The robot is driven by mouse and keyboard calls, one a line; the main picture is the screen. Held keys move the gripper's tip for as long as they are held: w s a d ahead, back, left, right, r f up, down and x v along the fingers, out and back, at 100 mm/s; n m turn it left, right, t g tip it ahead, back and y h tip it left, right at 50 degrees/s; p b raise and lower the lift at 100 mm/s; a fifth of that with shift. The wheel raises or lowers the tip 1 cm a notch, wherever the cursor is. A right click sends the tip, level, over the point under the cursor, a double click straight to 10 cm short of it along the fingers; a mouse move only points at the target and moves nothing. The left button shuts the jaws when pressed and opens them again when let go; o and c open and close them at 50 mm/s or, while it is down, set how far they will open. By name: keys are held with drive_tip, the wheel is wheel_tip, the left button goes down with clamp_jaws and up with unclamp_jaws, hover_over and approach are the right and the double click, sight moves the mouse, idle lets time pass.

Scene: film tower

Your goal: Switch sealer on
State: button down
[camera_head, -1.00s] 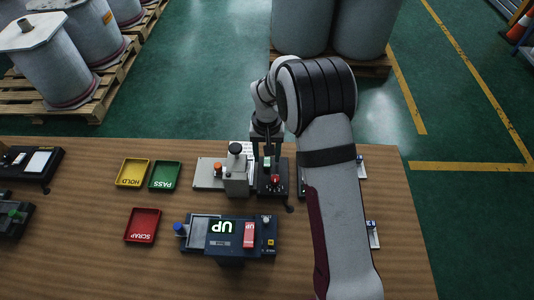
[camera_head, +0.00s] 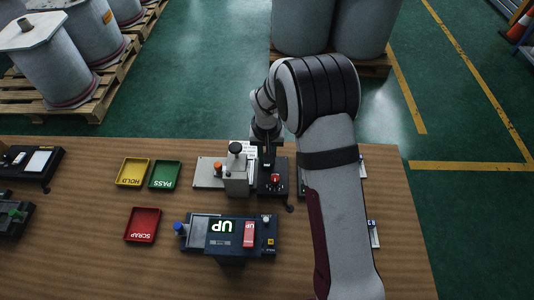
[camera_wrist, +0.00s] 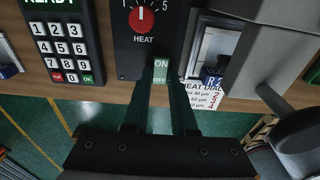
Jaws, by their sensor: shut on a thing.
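The sealer's black heat panel (camera_wrist: 143,45) has a red dial (camera_wrist: 141,18) marked HEAT, with its white pointer up. The dial also shows in the head view (camera_head: 276,177). Below it in the wrist view is a small switch marked ON and OFF (camera_wrist: 160,77). My gripper (camera_wrist: 161,68) has its two fingers on either side of this switch and is shut on it. The fingertips partly cover the switch edges. In the head view my gripper (camera_head: 266,154) is at the panel's far end, small and dark, so its contact is unclear there.
A keypad (camera_wrist: 66,50) stands left of the panel in the wrist view. A grey press (camera_head: 236,176) and a heat table label (camera_wrist: 210,93) are close on the other side. Yellow (camera_head: 120,184), green (camera_head: 177,186) and red (camera_head: 155,237) trays lie on the wooden table (camera_head: 80,230).

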drive_tip(key=shift+s+t, duration=0.3)
drive_tip(key=shift+t, duration=0.9)
drive_tip(key=c, duration=0.7)
unclamp_jaws()
drive_tip(key=shift+r, duration=0.1)
drive_tip(key=v, duration=1.5)
drive_tip(key=shift+s+r, duration=0.1)
drive_tip(key=shift+r, duration=0.25)
